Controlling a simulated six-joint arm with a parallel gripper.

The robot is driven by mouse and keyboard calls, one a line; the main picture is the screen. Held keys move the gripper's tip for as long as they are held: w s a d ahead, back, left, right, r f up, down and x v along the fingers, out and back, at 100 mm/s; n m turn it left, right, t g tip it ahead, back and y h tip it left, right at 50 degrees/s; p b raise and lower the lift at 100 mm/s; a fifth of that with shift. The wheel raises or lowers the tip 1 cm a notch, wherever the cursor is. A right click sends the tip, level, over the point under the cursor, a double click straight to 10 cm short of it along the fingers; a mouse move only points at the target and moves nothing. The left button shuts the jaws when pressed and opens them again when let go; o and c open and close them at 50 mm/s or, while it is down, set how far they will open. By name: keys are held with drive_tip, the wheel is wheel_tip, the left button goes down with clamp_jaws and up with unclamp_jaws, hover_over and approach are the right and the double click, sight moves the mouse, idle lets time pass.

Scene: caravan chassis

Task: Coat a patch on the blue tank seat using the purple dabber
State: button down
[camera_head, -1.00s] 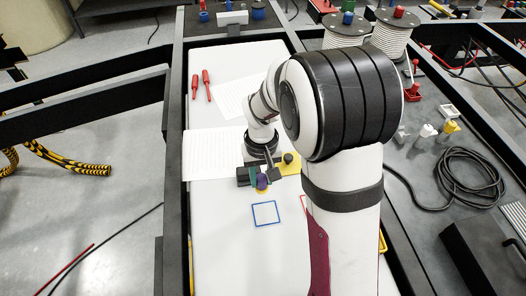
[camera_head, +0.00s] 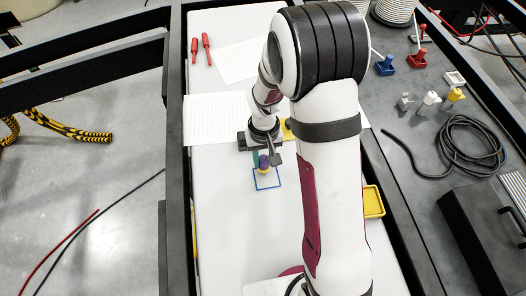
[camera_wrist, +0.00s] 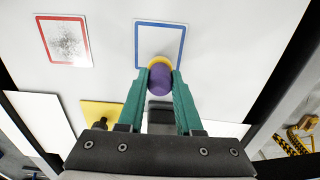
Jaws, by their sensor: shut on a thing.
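The purple dabber (camera_wrist: 160,78) is between the green fingers of my gripper (camera_wrist: 160,90), which is shut on it. It has a yellow end, and it also shows in the head view (camera_head: 263,162). The blue tank seat is a blue-outlined white square (camera_head: 268,187) on the white board; it also shows in the wrist view (camera_wrist: 160,26). The dabber overlaps the edge of the square nearest my gripper in the wrist view. I cannot tell whether its yellow end touches the surface. No coating shows on the visible part of the blue square.
A red-outlined square (camera_wrist: 65,40) with a dark speckled patch lies beside the blue one. A yellow plate with a black knob (camera_wrist: 103,112) is near my gripper. Ruled white sheets (camera_head: 208,125) and red screwdrivers (camera_head: 207,48) lie farther back. A yellow tray (camera_head: 373,203) is at the right.

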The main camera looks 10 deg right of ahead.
drive_tip(key=shift+s+r, duration=0.15)
drive_tip(key=shift+s, duration=2.75)
drive_tip(key=shift+w, duration=3.5)
drive_tip(key=shift+d, duration=0.45)
drive_tip(key=shift+s, duration=3.45)
drive_tip(key=shift+w, duration=3.5)
drive_tip(key=shift+r, duration=3.25)
drive_tip(key=shift+a, duration=0.1)
